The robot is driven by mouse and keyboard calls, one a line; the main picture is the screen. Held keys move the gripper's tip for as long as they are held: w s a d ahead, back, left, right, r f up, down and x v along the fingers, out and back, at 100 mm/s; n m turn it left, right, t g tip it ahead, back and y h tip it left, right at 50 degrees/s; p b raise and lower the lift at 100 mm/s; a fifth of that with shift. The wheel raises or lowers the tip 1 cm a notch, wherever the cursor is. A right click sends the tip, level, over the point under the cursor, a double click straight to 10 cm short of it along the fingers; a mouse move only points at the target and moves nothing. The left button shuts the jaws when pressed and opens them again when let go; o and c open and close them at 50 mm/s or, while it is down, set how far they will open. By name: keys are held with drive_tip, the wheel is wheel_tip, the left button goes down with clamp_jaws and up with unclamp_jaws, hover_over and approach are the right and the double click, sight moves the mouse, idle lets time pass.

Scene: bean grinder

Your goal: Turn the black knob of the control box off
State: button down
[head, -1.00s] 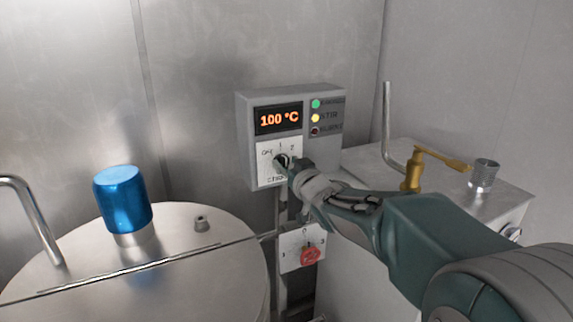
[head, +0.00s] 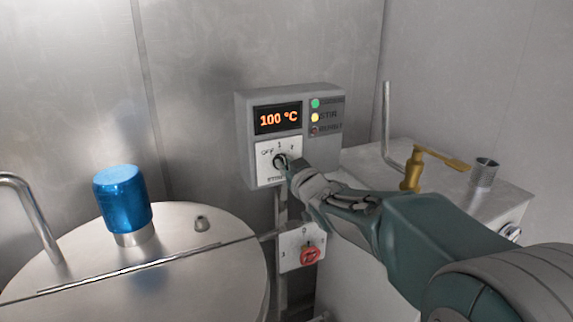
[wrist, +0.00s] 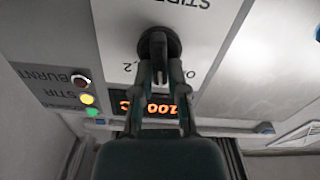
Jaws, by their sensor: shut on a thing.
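The grey control box (head: 250,147) is on a post in front of the metal wall. Its orange display (head: 278,118) reads 100 °C, with green, yellow and dark red lamps to its right. The black knob (head: 279,161) is on the white label plate below the display, marked OFF, 1 and 2. In the wrist view the black knob (wrist: 157,45) shows at the top, between my fingers. My gripper (head: 287,167) reaches in from the right and is shut on the knob.
A red knob (head: 310,255) on a white plate is below the box. A metal drum (head: 190,275) with a blue cap (head: 122,199) is at left.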

drive_tip(key=n, duration=0.6)
drive_tip(key=shift+s+a+f+n, duration=0.1)
drive_tip(key=shift+a+f+n, duration=0.05)
drive_tip(key=shift+a+n, duration=0.2)
idle(0.5)
drive_tip(key=c, duration=0.7)
unclamp_jaws()
drive_tip(key=shift+o, duration=0.2)
drive_tip(key=v, duration=1.2)
drive_tip(key=shift+a+f, duration=0.1)
